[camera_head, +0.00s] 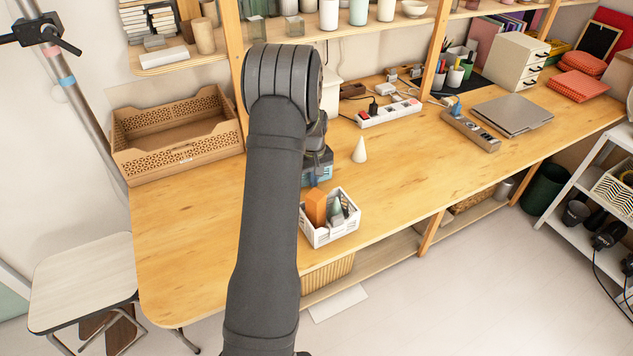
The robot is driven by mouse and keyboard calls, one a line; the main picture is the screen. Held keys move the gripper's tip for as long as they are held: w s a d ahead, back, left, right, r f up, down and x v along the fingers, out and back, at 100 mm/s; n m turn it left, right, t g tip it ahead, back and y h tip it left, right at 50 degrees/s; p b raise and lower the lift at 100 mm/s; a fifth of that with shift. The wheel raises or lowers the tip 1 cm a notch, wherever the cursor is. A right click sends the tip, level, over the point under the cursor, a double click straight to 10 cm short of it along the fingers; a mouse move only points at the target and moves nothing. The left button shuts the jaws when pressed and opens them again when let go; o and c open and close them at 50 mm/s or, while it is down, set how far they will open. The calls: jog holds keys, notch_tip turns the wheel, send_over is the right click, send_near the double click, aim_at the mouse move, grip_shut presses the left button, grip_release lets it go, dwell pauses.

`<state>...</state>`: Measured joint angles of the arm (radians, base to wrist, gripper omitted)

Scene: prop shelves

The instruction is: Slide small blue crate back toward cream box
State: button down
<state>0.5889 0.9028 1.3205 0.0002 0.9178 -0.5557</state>
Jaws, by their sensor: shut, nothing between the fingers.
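The small blue crate (319,171) stands on the wooden tabletop just right of my forearm, which hides its left part. The cream box (331,92) stands farther back near the shelf post, partly covered by my arm. My gripper (317,146) shows only in part as dark pieces beside my arm, at the blue crate's upper back side. It is shut with nothing held; its fingertips are hard to make out, and I cannot tell whether they touch the crate.
A white basket (331,236) holding an orange block and other items stands in front of the blue crate. A white cone (360,150) stands to its right. A power strip (389,113) lies at back right. A brown crate (178,133) stands left. Tabletop between is clear.

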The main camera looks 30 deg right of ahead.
jog(key=shift+w, duration=0.1)
jog(key=w, duration=1.4)
jog(key=shift+w+d, duration=0.1)
jog(key=shift+d, duration=0.15)
jog(key=s, duration=0.4)
notch_tip(320, 180, up, 10)
dwell(0.3)
jog(key=shift+a+f, duration=0.1)
